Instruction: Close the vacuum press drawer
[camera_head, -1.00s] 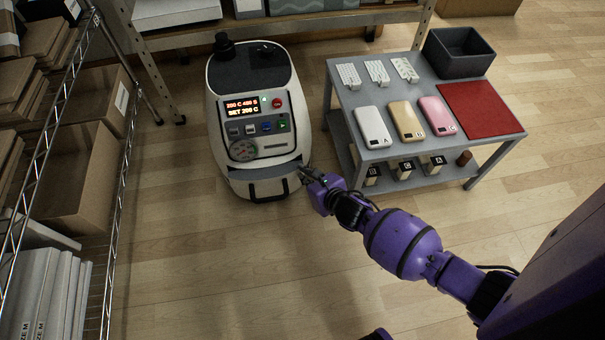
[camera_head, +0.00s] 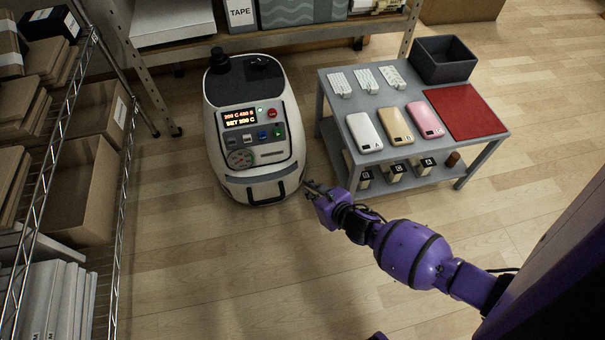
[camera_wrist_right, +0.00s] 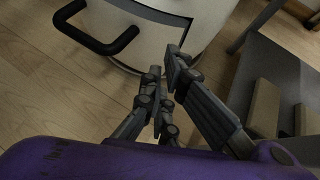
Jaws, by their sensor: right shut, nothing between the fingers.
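The vacuum press (camera_head: 246,110) is a white, rounded machine with a dark top and a lit display. Its drawer front (camera_head: 240,192) is low on the near side, with a black U-shaped handle (camera_head: 268,191). The front looks flush or nearly flush with the body; I cannot tell if a small gap remains. The handle also shows at the upper left of the right wrist view (camera_wrist_right: 100,38). My right gripper (camera_head: 312,186) is shut and empty, just right of the drawer front and apart from the handle; its fingers show in the wrist view (camera_wrist_right: 166,65). My left gripper is out of view.
A grey table (camera_head: 348,108) with phone cases, a red mat (camera_head: 458,108) and a dark bin (camera_head: 445,60) stands right of the press. A wire rack (camera_head: 122,185) with boxes is on the left. The floor in front is clear.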

